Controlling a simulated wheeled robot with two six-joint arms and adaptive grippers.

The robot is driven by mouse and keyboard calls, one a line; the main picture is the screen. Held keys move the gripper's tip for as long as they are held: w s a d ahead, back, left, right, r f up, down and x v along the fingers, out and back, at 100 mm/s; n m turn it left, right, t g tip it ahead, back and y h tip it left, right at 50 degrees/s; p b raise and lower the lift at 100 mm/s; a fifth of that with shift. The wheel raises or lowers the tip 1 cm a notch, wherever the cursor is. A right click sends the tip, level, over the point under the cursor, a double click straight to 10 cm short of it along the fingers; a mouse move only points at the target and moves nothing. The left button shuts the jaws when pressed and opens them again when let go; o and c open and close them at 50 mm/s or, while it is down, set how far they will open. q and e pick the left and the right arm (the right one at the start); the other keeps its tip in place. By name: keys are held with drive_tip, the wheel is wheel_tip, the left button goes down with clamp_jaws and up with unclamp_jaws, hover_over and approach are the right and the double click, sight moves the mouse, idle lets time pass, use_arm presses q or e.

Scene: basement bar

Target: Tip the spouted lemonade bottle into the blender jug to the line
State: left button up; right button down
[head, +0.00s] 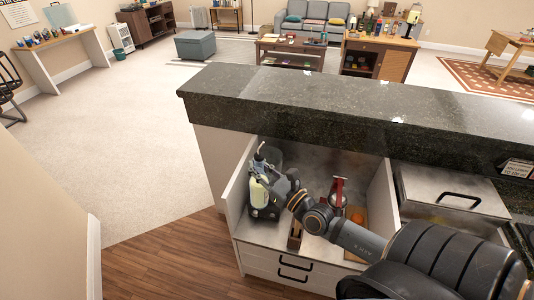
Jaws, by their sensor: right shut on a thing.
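The lemonade bottle (258,192), pale yellow with a grey spouted top, is at the left side of the open recess under the dark counter. My right gripper (270,185) comes in from the right and is shut on the bottle, whose exact tilt is hard to tell. A clear grey vessel, apparently the blender jug (274,156), shows just behind the bottle's top, partly hidden by it and the gripper. Its fill line and any liquid are too small to see. My left gripper is not in view.
A red-handled tool (338,192) stands in the recess to the right of my gripper, near an orange board (356,218). A small wooden item (295,236) is at the front. The stone counter (340,105) overhangs the recess; white side panels bound it.

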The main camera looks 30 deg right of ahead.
drive_tip(key=w+d+r+m+h+p, duration=0.2)
drive_tip(key=w+r+h+p, duration=0.15)
drive_tip(key=w, duration=0.35)
drive_tip(key=w+d+r+m+h+p, duration=0.2)
drive_tip(key=w+h+p, duration=0.1)
drive_tip(key=w+p, duration=0.3)
wheel_tip(320, 180, down, 6)
drive_tip(key=w+b, duration=0.3)
drive_tip(key=b, duration=0.3)
drive_tip(key=shift+a, duration=0.25)
drive_tip(key=shift+s+r+y, duration=0.1)
drive_tip(key=shift+r+y, duration=0.05)
drive_tip(key=shift+y, duration=0.1)
